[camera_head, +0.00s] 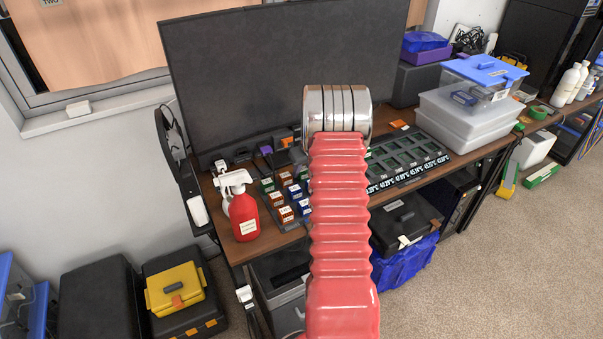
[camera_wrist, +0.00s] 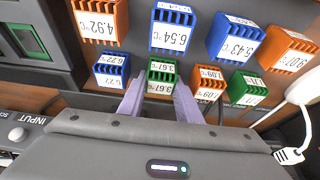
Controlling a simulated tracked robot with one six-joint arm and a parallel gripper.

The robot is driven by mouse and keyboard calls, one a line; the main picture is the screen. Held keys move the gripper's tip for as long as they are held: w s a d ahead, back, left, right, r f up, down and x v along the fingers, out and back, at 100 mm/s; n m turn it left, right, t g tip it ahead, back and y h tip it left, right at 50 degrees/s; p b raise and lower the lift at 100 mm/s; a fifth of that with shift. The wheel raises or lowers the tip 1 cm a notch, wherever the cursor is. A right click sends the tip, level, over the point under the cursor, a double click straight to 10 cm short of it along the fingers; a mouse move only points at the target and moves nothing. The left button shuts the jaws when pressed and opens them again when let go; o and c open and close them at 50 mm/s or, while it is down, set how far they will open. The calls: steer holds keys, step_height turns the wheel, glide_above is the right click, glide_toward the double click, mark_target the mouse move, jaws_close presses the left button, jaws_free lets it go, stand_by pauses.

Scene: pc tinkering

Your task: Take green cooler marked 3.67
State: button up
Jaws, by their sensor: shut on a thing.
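The green cooler marked 3.67 (camera_wrist: 161,77) shows in the middle of the wrist view, with its white label facing me. My gripper (camera_wrist: 158,92) has one pale purple finger on each side of it and is shut on it. The cooler's lower part is partly hidden between the fingers. In the head view my red arm hides the gripper, and I cannot pick out this cooler there.
Blue coolers marked 6.54 (camera_wrist: 172,30) and 6.22 (camera_wrist: 111,70) and an orange one marked 7.09 (camera_wrist: 208,82) stand close around. A red spray bottle (camera_head: 243,215) is at the desk's left. A slotted dark tray (camera_head: 408,160) lies right of my arm.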

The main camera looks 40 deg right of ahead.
step_height(320, 180, up, 10)
stand_by(0.6)
steer(key=shift+s, duration=0.1)
stand_by(0.3)
